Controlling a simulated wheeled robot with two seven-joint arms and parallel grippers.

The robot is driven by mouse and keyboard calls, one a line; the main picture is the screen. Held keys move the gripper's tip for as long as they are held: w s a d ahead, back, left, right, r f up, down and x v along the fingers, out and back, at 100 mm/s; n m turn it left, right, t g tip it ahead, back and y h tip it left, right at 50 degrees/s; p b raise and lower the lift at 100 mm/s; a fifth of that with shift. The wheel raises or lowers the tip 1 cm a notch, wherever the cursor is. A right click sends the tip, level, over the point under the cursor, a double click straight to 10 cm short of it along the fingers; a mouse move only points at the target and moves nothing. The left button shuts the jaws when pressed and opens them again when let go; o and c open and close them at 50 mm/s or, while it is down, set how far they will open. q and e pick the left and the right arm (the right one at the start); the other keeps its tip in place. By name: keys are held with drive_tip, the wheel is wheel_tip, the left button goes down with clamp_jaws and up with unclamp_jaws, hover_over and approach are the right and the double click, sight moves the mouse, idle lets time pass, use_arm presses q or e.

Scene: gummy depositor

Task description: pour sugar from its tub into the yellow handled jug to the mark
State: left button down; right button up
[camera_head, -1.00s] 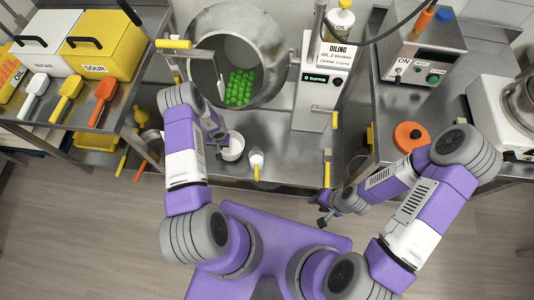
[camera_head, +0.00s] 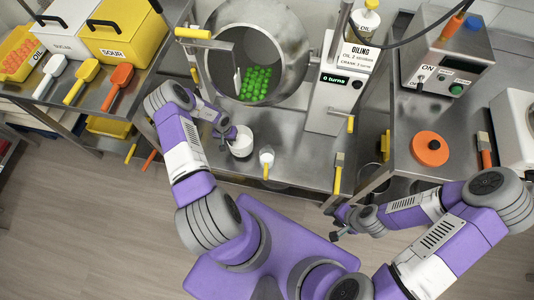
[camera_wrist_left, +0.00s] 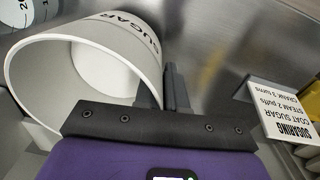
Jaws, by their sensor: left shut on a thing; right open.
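The white sugar tub (camera_head: 241,143) is in front of the drum on the steel bench. It looks upright; I cannot tell whether it touches the bench. In the left wrist view the tub (camera_wrist_left: 150,58) shows its "SUGAR" lettering and open mouth. My left gripper (camera_head: 229,134) is shut on the tub's wall at its right side in the wrist view (camera_wrist_left: 164,88). The sugar level inside is unclear. The small white jug with a yellow handle (camera_head: 266,158) stands just right of the tub, apart from it. My right gripper (camera_head: 340,228) is open and empty, low in front of the bench.
A steel drum (camera_head: 290,45) with green gummies stands behind the tub. The oiling post (camera_head: 330,105) is to the right. A brush (camera_head: 338,172) lies at the bench's front edge. A sugaring card (camera_wrist_left: 285,108) shows in the wrist view. Scoops and bins fill the left shelf.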

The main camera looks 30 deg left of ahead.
use_arm(q)
wheel_tip(320, 180, up, 4)
drive_tip(key=p, duration=0.2)
drive_tip(key=shift+r+p, duration=0.2)
drive_tip(key=shift+p, duration=0.2)
drive_tip(key=s+d, duration=0.4)
drive_tip(key=s, duration=0.2)
drive_tip(key=shift+s+d, duration=0.15)
drive_tip(key=shift+s, duration=0.25)
drive_tip(key=shift+f, duration=0.1)
